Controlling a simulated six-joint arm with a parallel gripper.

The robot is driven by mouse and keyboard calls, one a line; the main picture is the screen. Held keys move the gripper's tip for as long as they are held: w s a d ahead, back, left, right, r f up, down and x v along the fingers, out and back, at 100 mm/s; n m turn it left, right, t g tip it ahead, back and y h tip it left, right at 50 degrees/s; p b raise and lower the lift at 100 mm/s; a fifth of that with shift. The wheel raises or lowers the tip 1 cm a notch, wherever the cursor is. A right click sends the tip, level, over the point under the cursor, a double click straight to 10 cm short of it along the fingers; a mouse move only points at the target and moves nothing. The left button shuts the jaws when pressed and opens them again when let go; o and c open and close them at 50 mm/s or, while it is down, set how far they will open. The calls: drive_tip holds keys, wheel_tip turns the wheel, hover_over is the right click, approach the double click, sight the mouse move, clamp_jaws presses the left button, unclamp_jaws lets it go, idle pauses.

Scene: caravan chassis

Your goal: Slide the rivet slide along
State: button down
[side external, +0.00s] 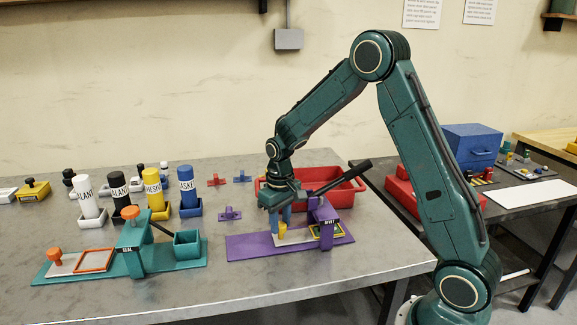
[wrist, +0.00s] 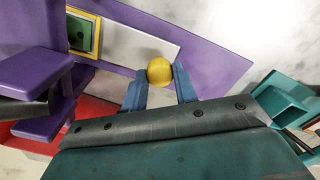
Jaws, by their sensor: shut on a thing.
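The rivet slide (side external: 292,237) is a pale grey plate on the purple rivet station base (side external: 250,247). It has a yellow knob (side external: 282,230) at its left end and a yellow-framed nest (side external: 328,230) at its right, under the purple rivet press (side external: 324,208). In the wrist view the knob (wrist: 160,72) sits between the blue fingers of my gripper (wrist: 159,84), and the slide plate (wrist: 136,47) leads to the yellow frame (wrist: 83,33) with a green piece in it. My gripper (side external: 281,222) is shut on the knob from above.
A red bin (side external: 345,193) stands behind. The teal seal station (side external: 128,255) with an orange-knobbed slide is at left. Several labelled bottles (side external: 156,190) stand behind it. The purple base's left end is clear.

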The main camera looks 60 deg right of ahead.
drive_tip(key=shift+s+d, duration=0.15)
drive_tip(key=shift+d, duration=0.1)
drive_tip(key=c, duration=1.1)
unclamp_jaws()
drive_tip(key=shift+c, duration=0.2)
drive_tip(key=shift+o, duration=0.2)
drive_tip(key=shift+a+r, duration=0.1)
wheel_tip(320, 180, up, 14)
drive_tip(key=shift+f, duration=0.2)
drive_tip(key=shift+r, duration=0.1)
